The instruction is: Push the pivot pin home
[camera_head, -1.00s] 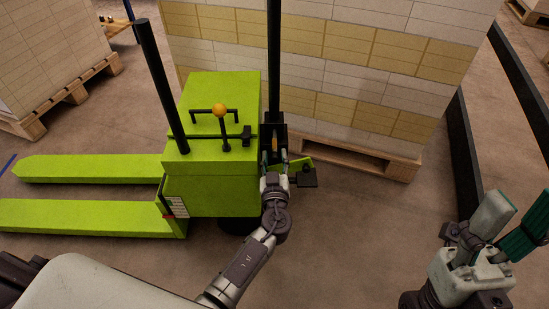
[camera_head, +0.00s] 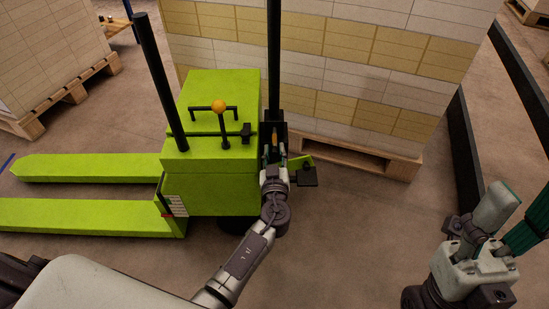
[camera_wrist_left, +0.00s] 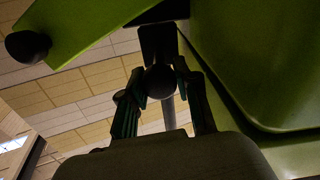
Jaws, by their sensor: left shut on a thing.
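The lime-green pallet truck (camera_head: 215,95) stands left of centre in the head view. My left gripper (camera_head: 274,165) is at the right side of its body, beside the black mast foot. In the left wrist view, my left gripper (camera_wrist_left: 160,88) has its fingers on either side of a dark round-ended piece (camera_wrist_left: 160,80), which I take to be the pivot pin, and is shut on it. A black bracket lies behind that piece. How deep the pin sits is hidden. My right gripper (camera_head: 508,218) is open and empty at the lower right, away from the truck.
A stack of cream and yellow reams (camera_head: 340,60) on a wooden pallet (camera_head: 370,157) stands close behind the truck. A small green lever with a black pedal (camera_head: 306,176) juts out beside my left gripper. Another loaded pallet is at the left. Floor is clear at centre right.

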